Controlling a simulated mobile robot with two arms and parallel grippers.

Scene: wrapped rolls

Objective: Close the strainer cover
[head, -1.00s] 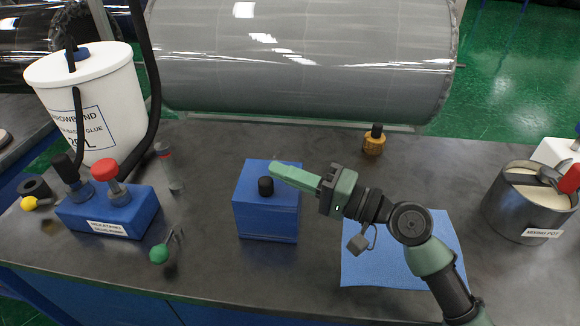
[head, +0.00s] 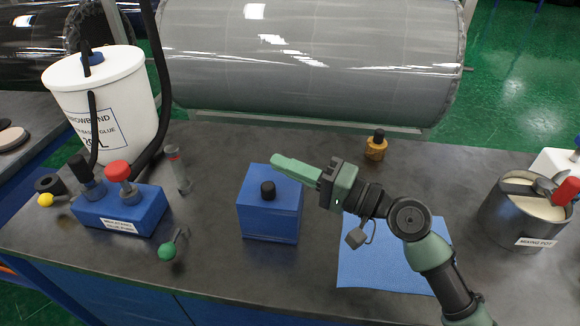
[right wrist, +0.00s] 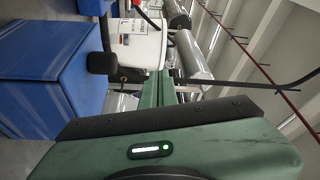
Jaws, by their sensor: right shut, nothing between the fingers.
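A blue box (head: 270,221) with a black knob (head: 268,188) on its flat top stands in the middle of the bench; it looks like the strainer, and its top looks shut. In the right wrist view the blue box (right wrist: 45,75) fills the left side, its knob (right wrist: 103,63) near the fingers. My right gripper (head: 277,163) is shut and empty, its green fingers pointing left just behind and above the knob, apart from it. The fingers also show together in the wrist view (right wrist: 158,82). My left gripper is not in view.
A blue pump block (head: 120,212) with red and black knobs and a white glue bucket (head: 102,92) stand left. A blue mat (head: 385,270) lies under my right arm. A large wrapped roll (head: 310,55) lies behind.

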